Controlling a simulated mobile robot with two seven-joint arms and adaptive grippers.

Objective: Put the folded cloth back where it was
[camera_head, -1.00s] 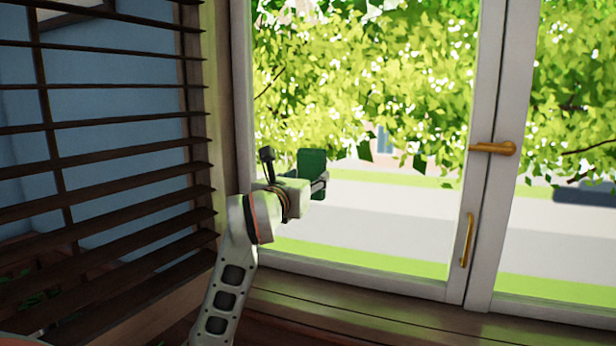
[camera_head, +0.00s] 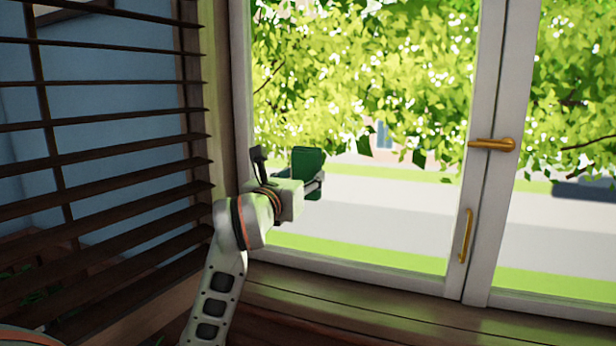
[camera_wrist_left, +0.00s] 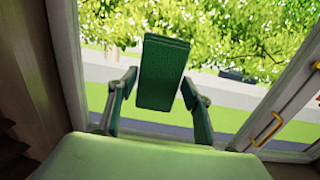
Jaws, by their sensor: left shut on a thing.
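The folded cloth (camera_head: 307,164) is dark green and held upright in front of the window glass in the head view. It also shows in the left wrist view (camera_wrist_left: 163,72) as a narrow, layered green slab. My left gripper (camera_head: 314,184) is shut on the cloth. Its two fingers (camera_wrist_left: 158,88) stand on either side of the cloth's lower part in the left wrist view. My right gripper is not in view.
A white-framed window (camera_head: 487,170) with brass handles (camera_head: 491,144) stands behind the cloth. A wooden sill (camera_head: 400,318) runs below it. Dark slatted wood (camera_head: 110,200) stands close on the left. The space right of the gripper is clear.

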